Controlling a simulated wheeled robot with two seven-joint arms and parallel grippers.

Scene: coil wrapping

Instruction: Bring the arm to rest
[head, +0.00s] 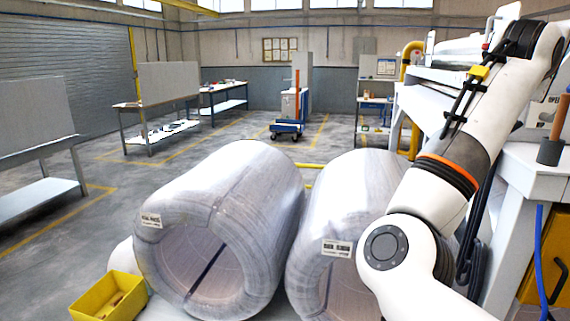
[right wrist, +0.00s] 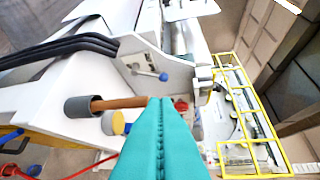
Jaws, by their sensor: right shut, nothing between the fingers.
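My right arm (head: 444,185) comes in at the right of the head view, bent at a round white joint and reaching up and back beside a white machine (head: 490,110). Its hand is not clearly seen in the head view. In the right wrist view my right gripper (right wrist: 168,102) shows as teal fingers, closed together with nothing between them. Behind the fingers is a brown rod with a grey end (right wrist: 110,104), on the white machine body; whether the fingers touch it I cannot tell. My left gripper is not in view.
Two large wrapped coils (head: 240,185) (head: 345,175) stand in front of me, left of my right arm. A yellow bin (head: 125,308) is at the lower left. A yellow guard frame (right wrist: 262,120) stands right of the fingers.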

